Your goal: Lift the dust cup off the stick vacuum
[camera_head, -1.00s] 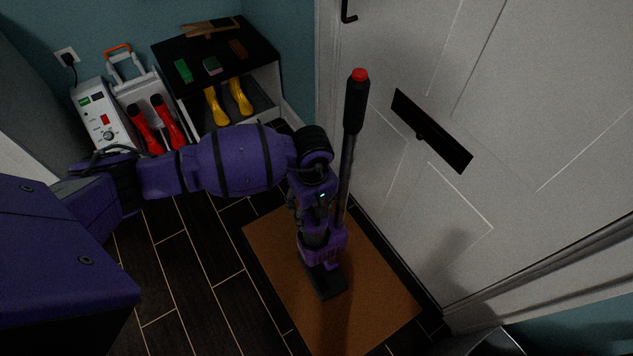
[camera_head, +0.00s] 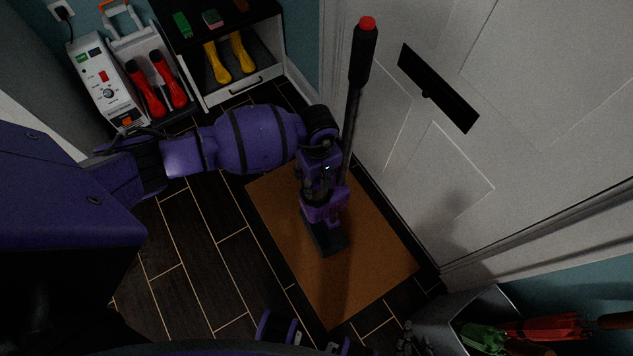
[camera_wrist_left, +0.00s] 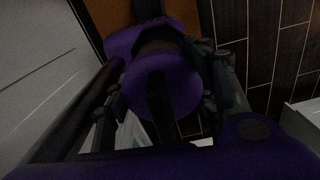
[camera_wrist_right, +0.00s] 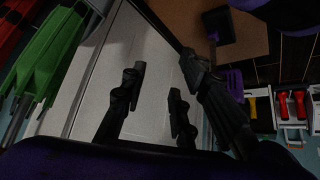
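The stick vacuum stands on a brown mat, with its purple body (camera_head: 338,204), dark floor head (camera_head: 326,238) and long dark tube with a red-topped handle (camera_head: 363,55). My left gripper (camera_head: 318,185) is at the body from the left and hides part of it. In the left wrist view, the round purple dust cup (camera_wrist_left: 178,88) sits between the left gripper's fingers (camera_wrist_left: 165,95), which lie close along both sides; firm contact cannot be told. My right gripper (camera_wrist_right: 155,100) is open and empty; in the head view it (camera_head: 412,342) is low at the bottom edge.
The brown mat (camera_head: 375,265) lies beside the white door (camera_head: 440,190). A grey bin (camera_head: 455,310) with green and red items stands bottom right, near my right gripper. A shelf (camera_head: 245,92) with yellow boots and red boots (camera_head: 160,85) are at the back left.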

